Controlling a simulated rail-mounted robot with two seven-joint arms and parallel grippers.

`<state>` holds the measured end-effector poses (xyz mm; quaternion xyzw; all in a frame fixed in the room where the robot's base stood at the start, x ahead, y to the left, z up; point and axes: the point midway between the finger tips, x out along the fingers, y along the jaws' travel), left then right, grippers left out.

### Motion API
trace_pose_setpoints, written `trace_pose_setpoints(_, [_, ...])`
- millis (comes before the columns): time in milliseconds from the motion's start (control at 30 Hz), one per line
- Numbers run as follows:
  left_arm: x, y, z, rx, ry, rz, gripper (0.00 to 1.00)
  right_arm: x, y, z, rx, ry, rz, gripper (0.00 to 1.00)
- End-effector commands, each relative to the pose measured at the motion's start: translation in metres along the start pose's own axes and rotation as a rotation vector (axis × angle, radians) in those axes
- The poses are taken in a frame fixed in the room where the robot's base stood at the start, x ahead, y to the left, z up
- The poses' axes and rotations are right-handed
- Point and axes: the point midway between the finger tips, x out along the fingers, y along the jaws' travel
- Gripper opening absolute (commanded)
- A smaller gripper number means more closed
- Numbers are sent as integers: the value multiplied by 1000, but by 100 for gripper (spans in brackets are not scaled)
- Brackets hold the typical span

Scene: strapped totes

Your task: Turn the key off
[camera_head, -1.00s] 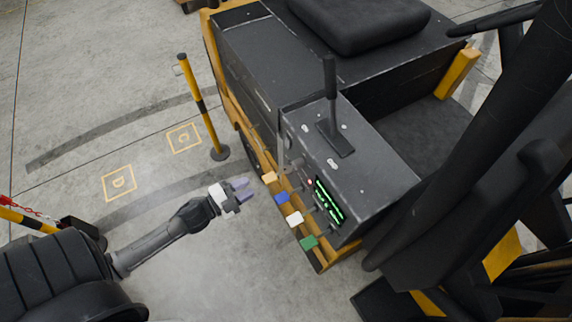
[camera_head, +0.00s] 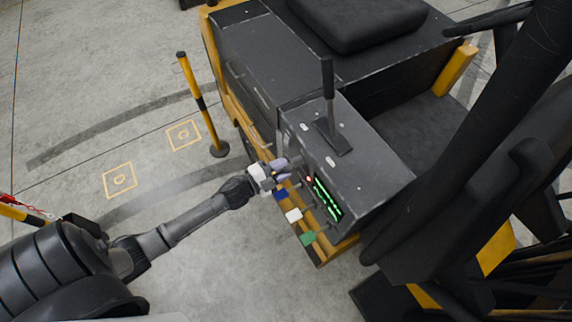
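The dark control console (camera_head: 350,165) of a yellow and black vehicle stands right of the middle. Its left side face carries a lit green display (camera_head: 327,198), a small red light (camera_head: 308,179) and levers with coloured tags. I cannot make out the key; it may be too small or behind my gripper. My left gripper (camera_head: 284,170) is at this side face, near the upper levers. Its two pale purple fingers look apart, with nothing clearly held between them. I cannot tell whether they touch the console. My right gripper is out of view.
Blue (camera_head: 280,195), white (camera_head: 293,215) and green (camera_head: 307,238) lever tags stick out just below my gripper. A black lever (camera_head: 328,95) stands on the console top. A yellow-black post (camera_head: 197,100) stands left of the vehicle. The floor at left is mostly clear.

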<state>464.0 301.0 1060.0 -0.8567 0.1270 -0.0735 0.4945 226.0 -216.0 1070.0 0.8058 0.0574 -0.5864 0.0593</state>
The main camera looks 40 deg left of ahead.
Motion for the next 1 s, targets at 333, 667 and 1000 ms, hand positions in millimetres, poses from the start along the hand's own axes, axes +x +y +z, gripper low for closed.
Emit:
trace_pose_setpoints(333, [16, 0, 0, 1, 0, 0, 34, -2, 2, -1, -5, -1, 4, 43])
trace_pose_setpoints(667, [16, 0, 0, 0, 0, 0, 24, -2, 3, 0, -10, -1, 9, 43])
trace_pose_setpoints(1000, [16, 0, 0, 0, 0, 0, 0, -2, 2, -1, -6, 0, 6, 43])
